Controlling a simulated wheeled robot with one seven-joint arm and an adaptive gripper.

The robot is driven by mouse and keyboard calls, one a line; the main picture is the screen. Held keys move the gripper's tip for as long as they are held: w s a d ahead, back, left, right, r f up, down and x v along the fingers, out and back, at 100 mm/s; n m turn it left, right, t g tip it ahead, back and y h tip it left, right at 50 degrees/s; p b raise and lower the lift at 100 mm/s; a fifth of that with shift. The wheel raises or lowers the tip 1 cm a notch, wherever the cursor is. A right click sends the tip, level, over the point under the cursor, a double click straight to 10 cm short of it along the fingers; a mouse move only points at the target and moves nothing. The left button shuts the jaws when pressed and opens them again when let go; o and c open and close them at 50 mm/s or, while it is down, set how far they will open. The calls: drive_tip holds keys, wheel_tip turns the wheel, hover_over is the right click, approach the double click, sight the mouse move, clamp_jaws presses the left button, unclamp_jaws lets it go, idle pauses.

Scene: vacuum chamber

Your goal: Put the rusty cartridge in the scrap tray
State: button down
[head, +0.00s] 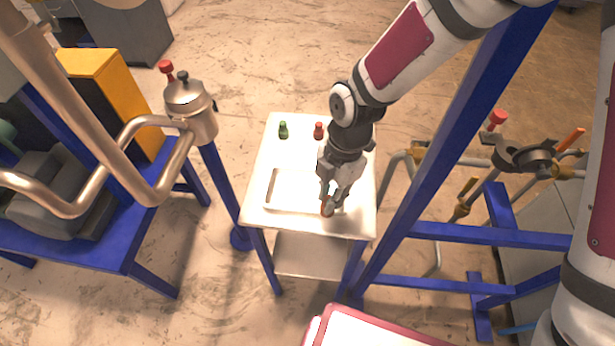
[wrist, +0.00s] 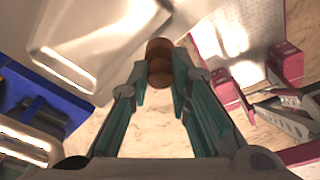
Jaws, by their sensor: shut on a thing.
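The rusty cartridge (head: 327,209) is a small brown cylinder between the fingertips of my gripper (head: 328,198), near the front right part of the white table. In the wrist view the cartridge (wrist: 158,62) is pinched between both teal finger pads (wrist: 159,80). A shallow white tray (head: 271,190) lies on the table, to the left of and behind the cartridge; it also shows at upper left in the wrist view (wrist: 66,68). I take it for the scrap tray. My gripper hides part of its right side. The cartridge's exact height is hard to tell.
A green cartridge (head: 283,130) and a red cartridge (head: 318,130) stand at the back of the white table (head: 257,215). A blue frame post (head: 440,150) rises close on the right. A metal vessel with pipes (head: 192,105) stands on the left.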

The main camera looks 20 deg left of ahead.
drive_tip(key=w+a+f, duration=0.1)
drive_tip(key=a, duration=0.1)
drive_tip(key=w+a+f+p, duration=0.1)
drive_tip(key=w+a, duration=0.1)
drive_tip(key=w+a+f, duration=0.1)
drive_tip(key=w+a, duration=0.1)
drive_tip(key=a, duration=0.1)
drive_tip(key=shift+w+a+f+p, duration=0.1)
drive_tip(key=shift+w+f+p, duration=0.1)
drive_tip(key=shift+p, duration=0.15)
drive_tip(key=shift+f, duration=0.5)
drive_tip(key=shift+f, duration=0.15)
drive_tip(key=c, duration=1.5)
unclamp_jaws()
drive_tip(key=shift+o, duration=0.2)
